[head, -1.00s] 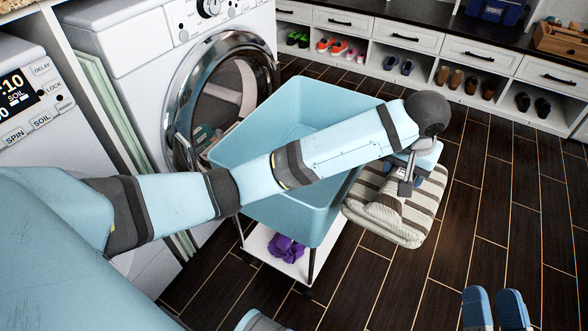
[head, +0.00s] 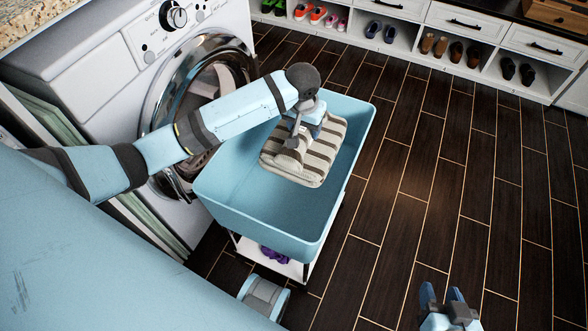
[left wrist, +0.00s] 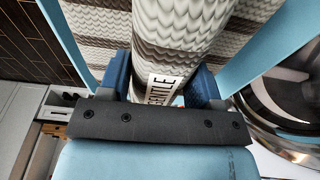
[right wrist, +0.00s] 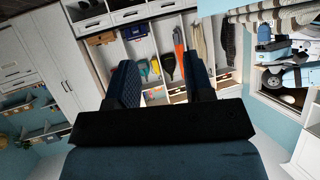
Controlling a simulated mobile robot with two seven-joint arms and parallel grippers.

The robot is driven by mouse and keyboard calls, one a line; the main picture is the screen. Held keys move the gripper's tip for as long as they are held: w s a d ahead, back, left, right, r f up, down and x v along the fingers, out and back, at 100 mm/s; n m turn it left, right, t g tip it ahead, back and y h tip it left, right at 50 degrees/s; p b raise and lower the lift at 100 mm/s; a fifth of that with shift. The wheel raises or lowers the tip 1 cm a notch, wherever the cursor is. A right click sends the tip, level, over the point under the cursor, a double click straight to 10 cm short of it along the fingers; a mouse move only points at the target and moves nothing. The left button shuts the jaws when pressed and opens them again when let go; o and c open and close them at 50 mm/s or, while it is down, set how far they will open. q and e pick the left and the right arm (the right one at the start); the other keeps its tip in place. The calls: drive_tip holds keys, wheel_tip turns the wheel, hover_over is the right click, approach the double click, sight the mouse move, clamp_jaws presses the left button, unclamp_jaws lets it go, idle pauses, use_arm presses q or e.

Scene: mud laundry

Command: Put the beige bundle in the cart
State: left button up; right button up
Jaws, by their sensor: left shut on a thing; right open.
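The beige bundle (head: 312,158), with grey-brown stripes, is in the head view over the blue tub of the cart (head: 250,221). My left gripper (head: 303,133) is shut on the bundle and holds it from above. In the left wrist view the bundle (left wrist: 180,30) fills the space between the fingers, with a printed label on it. The bundle appears within the tub's rim; I cannot tell whether it touches the bottom. My right gripper (head: 444,297) is open and empty over the floor at lower right; its fingers also show in the right wrist view (right wrist: 165,85).
A front-loading washer (head: 120,70) with its round door stands left of the cart. A purple item (head: 275,255) lies on the cart's lower shelf. Shoe cubbies (head: 400,35) line the back. The dark floor (head: 450,190) to the right is clear.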

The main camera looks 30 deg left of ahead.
use_arm(q)
drive_tip(key=f+b, duration=0.1)
drive_tip(key=f, duration=0.3)
drive_tip(key=f+b, duration=0.2)
drive_tip(key=f, duration=0.3)
drive_tip(key=shift+s+a+f, duration=0.1)
drive_tip(key=shift+a+f, duration=0.1)
drive_tip(key=shift+f, duration=0.05)
wheel_tip(320, 180, down, 10)
drive_tip(key=b, duration=0.3)
drive_tip(key=shift+f, duration=0.25)
use_arm(e)
drive_tip(key=w+a+r+t+y, duration=0.2)
drive_tip(key=a+r+t, duration=0.1)
drive_tip(key=r, duration=0.2)
drive_tip(key=shift+w+a+r, duration=0.2)
drive_tip(key=shift+r, duration=0.2)
drive_tip(key=shift+y, duration=0.4)
